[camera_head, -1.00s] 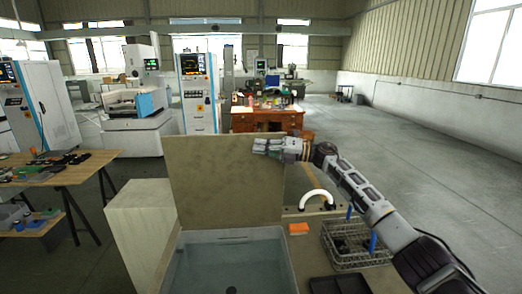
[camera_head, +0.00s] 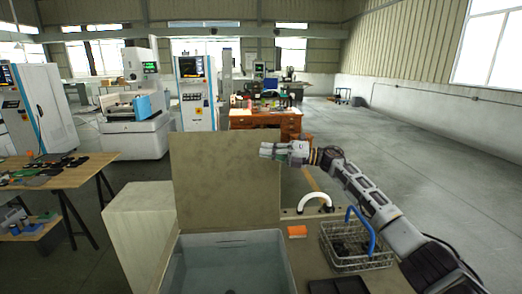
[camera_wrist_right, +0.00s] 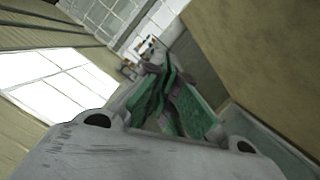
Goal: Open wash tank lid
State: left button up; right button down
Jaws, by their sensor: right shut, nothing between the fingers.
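The wash tank lid (camera_head: 225,180) is a flat beige panel standing upright at the back of the wash tank (camera_head: 180,268). The tank is open, with a grey basin and clear water inside. My right gripper (camera_head: 266,150) is shut and empty, at the upper right part of the lid in the head view. In the right wrist view its green-padded fingers (camera_wrist_right: 166,85) are together, with the lid's beige face (camera_wrist_right: 245,45) to the right. I cannot tell whether the fingers touch the lid. My left gripper is not in view.
Right of the tank are a white curved tap (camera_head: 316,197), an orange block (camera_head: 297,231), a wire basket (camera_head: 345,262) with a blue handle and a dark tray (camera_head: 338,286). A pale cabinet (camera_head: 135,240) stands left. A wooden table (camera_head: 60,180) holds parts. Floor at right is clear.

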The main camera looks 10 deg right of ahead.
jog(key=r+v, duration=0.1)
jog(key=v, duration=0.8)
jog(key=shift+f, duration=0.45)
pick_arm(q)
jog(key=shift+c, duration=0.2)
